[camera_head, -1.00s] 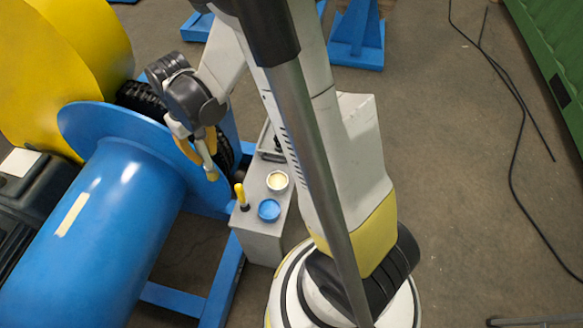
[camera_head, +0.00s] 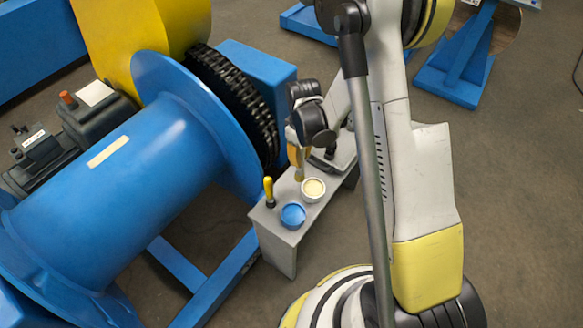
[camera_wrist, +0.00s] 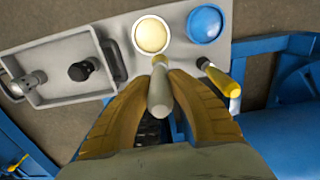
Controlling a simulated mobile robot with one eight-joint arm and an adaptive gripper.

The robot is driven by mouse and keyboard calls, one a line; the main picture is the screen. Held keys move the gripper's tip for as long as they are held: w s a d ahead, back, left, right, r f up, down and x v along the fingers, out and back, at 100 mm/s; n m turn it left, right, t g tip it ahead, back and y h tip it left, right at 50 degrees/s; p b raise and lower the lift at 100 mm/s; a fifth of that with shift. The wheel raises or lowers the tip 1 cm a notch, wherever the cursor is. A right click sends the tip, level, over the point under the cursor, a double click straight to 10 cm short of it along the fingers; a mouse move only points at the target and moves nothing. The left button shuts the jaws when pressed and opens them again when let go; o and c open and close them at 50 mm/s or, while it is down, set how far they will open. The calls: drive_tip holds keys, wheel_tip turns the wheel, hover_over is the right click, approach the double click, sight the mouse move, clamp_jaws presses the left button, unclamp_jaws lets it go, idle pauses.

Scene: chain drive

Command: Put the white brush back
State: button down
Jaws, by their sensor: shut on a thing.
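My gripper (camera_head: 295,155) has yellow-brown fingers and is over the small grey bench (camera_head: 285,235), just behind and left of the pale cream pot (camera_head: 313,189).
A blue pot (camera_head: 293,214) and a yellow-handled tool (camera_head: 268,189) standing upright are on the bench. A grey tray (camera_wrist: 65,65) with dark fittings lies beside the cream pot. The blue drum (camera_head: 120,195) and black chain (camera_head: 240,95) stand close on the left.

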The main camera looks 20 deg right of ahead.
drive_tip(key=w+a+f+b, duration=0.1)
drive_tip(key=w+f+b, duration=0.2)
drive_tip(key=f, duration=0.3)
drive_tip(key=shift+w+a+f, duration=0.3)
drive_tip(key=shift+w+a, duration=0.05)
drive_tip(key=shift+w, duration=0.15)
drive_tip(key=c, duration=1.3)
unclamp_jaws()
drive_tip(key=shift+f, duration=0.15)
